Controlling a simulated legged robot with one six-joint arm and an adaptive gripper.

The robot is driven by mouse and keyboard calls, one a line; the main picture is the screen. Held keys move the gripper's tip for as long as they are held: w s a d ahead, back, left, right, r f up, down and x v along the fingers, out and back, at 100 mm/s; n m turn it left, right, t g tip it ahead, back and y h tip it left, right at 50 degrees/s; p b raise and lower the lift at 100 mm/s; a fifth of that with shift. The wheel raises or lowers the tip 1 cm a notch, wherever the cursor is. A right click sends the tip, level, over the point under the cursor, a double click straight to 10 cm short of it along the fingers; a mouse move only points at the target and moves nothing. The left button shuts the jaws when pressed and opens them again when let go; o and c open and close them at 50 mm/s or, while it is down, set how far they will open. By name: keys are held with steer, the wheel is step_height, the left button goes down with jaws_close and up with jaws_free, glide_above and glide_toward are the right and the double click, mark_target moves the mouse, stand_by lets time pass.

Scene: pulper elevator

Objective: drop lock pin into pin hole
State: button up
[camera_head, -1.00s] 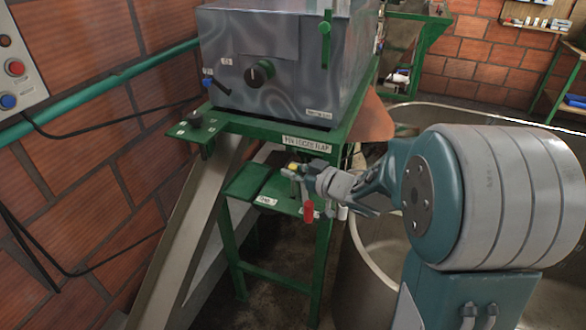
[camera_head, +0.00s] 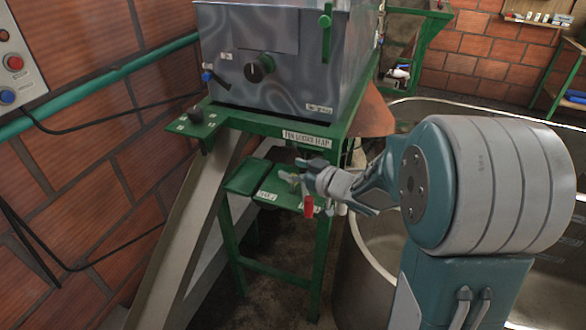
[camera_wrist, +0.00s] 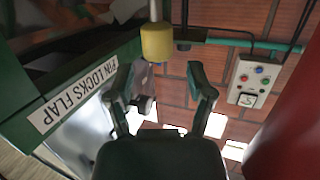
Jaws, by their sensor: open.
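My gripper (camera_head: 297,172) is beside the green stand's front ledge, below the label "PIN LOCKS FLAP" (camera_head: 307,139). In the wrist view its two fingers (camera_wrist: 163,95) are spread apart with nothing clearly between them. A yellow cylinder with a pale rod above it (camera_wrist: 157,42), which looks like the lock pin, is just beyond the fingertips. I cannot tell if it touches them. I cannot make it out in the head view. The label also shows in the wrist view (camera_wrist: 58,102). I cannot make out the pin hole.
A grey metal box (camera_head: 285,65) with a black knob stands on the green frame (camera_head: 235,122). A red piece (camera_head: 308,206) hangs below my gripper. A small green shelf (camera_head: 245,177), a sloping chute (camera_head: 190,240) and a large round tank (camera_head: 360,245) are close by.

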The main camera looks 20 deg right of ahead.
steer(key=v, duration=1.2)
steer(key=shift+w, duration=0.1)
steer(key=s+d+r+m+h, duration=0.1)
steer(key=d+r+m+h, duration=0.2)
steer(key=r+m+h, duration=0.55)
steer(key=s+a+f+n+g, duration=0.1)
steer(key=s+a+f+g, duration=0.2)
steer(key=s+a, duration=0.2)
steer(key=s+a+f+g, duration=0.3)
steer(key=s+a+g, duration=0.1)
steer(key=s, duration=0.8)
steer(key=shift+a+n, duration=0.35)
steer(key=shift+a, duration=0.05)
